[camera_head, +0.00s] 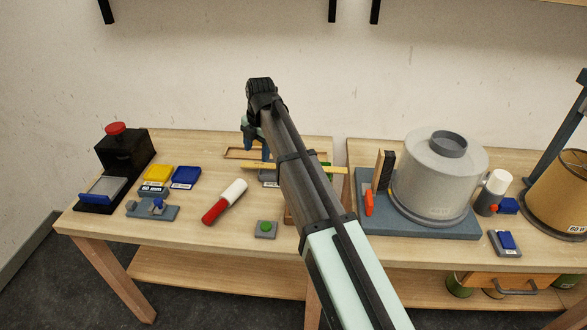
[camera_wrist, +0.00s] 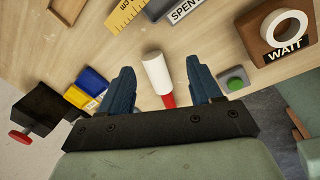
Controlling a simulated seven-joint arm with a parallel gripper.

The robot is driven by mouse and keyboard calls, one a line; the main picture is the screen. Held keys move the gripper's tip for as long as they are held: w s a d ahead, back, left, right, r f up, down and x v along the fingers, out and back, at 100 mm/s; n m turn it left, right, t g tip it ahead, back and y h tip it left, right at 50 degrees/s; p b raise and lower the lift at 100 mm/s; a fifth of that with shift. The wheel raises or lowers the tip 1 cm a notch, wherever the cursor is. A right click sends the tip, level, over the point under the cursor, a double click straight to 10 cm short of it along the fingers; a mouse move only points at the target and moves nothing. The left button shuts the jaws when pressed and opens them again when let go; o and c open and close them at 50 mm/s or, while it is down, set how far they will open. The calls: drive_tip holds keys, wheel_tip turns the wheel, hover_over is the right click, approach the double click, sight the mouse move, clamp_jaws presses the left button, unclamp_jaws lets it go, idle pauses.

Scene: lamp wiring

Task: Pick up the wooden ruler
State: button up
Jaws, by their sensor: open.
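The wooden ruler (camera_head: 259,166) is a flat yellow strip lying across the left table near its back right, and my arm hides its middle. In the wrist view the ruler (camera_wrist: 128,14), with its "cm" marking, is partly in view at the top edge, beyond my fingertips. My gripper (camera_wrist: 159,64) is open, with two blue fingers spread apart and no ruler between them. In the head view my gripper is mostly hidden behind my arm; a bit of blue finger (camera_head: 265,150) shows just behind the ruler.
A red-and-white cylinder (camera_wrist: 157,74) lies on the table below, seen between my fingers. A grey "SPENT" tray (camera_wrist: 187,10) is next to the ruler. A "WAIT" block (camera_wrist: 285,35) and a green button (camera_wrist: 235,83) are to the right. Blue (camera_head: 186,177) and yellow boxes lie left.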

drive_tip(key=w+d+r+m+g+h, duration=0.1)
drive_tip(key=w+d+m, duration=0.25)
drive_tip(key=m, duration=0.25)
drive_tip(key=w+d+r+m+h, duration=0.1)
drive_tip(key=w+d+m, duration=0.1)
drive_tip(key=w+m, duration=0.35)
drive_tip(key=shift+m, duration=0.25)
drive_tip(key=f, duration=1.3)
drive_tip(key=shift+s+a+f, duration=0.15)
drive_tip(key=shift+s, duration=0.15)
drive_tip(key=shift+c, duration=0.2)
drive_tip(key=c, duration=1.1)
